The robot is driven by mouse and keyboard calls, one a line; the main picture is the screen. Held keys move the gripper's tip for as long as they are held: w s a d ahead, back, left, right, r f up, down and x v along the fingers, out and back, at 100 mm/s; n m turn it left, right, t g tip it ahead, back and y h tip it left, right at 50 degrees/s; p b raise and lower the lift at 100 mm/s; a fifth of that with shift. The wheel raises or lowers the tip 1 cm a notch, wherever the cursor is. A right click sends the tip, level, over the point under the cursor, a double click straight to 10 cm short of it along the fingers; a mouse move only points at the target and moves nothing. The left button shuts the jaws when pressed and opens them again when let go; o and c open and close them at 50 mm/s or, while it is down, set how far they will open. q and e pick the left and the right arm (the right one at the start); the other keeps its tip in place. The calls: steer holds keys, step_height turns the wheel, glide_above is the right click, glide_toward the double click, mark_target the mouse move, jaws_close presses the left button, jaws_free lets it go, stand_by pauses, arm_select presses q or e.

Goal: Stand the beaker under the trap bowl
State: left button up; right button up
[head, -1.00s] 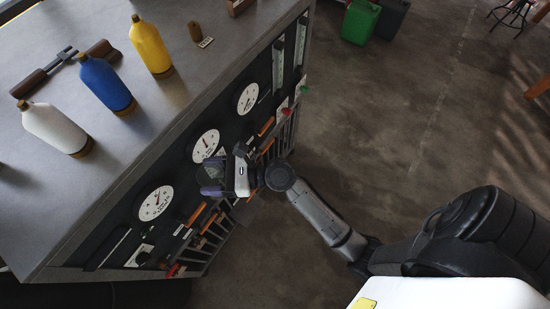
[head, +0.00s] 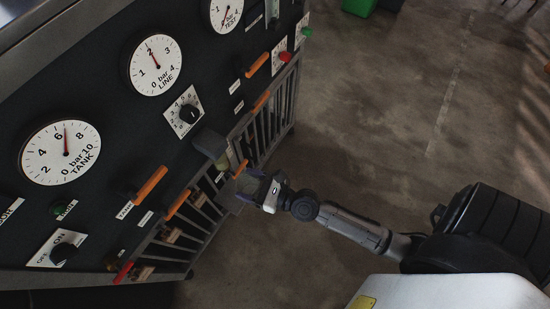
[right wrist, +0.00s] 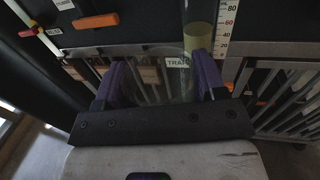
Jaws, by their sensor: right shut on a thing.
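The trap bowl (head: 223,162) hangs under a dark grey block on the panel in the head view. In the right wrist view the trap bowl (right wrist: 201,38) is clear, with yellowish liquid inside and a printed scale beside it. My right gripper (head: 250,186) is just below and right of the bowl in the head view, in front of the slatted rack. Its purple fingers are shut on a clear beaker (right wrist: 155,88), whose outline is faint against the dark background. The beaker looks empty, and its base is hidden by the gripper. My left gripper is out of view.
The dark panel carries a tank gauge (head: 62,153), a line gauge (head: 157,65), a numbered knob (head: 188,113) and orange levers (head: 151,185). A metal slatted rack (head: 268,125) juts out below. The floor to the right is clear; a green bin (head: 358,5) stands far off.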

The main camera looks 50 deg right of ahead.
steer(key=s+d+f+m+t+h+b, duration=0.1)
steer(key=s+d+f+h+b, duration=0.15)
steer(key=f+b, duration=0.7)
steer(key=s+d+f+m+h+b, duration=0.1)
steer(key=s+d+f+b, duration=0.15)
steer(key=f+b, duration=0.65)
steer(key=shift+w+a+f, duration=0.7)
steer(key=shift+w+a, duration=0.1)
steer(key=shift+w, duration=2.3)
steer(key=shift+w+a+f, duration=0.75)
steer(key=shift+w, duration=2.3)
steer(key=shift+w+a+f, duration=0.7)
steer(key=shift+w+a, duration=0.1)
steer(key=shift+w, duration=2.3)
steer(key=shift+w+f, duration=0.15)
steer(key=shift+f, duration=0.2)
steer(key=shift+f+b, duration=0.3)
steer(key=shift+b, duration=0.05)
steer(key=shift+f, duration=0.25)
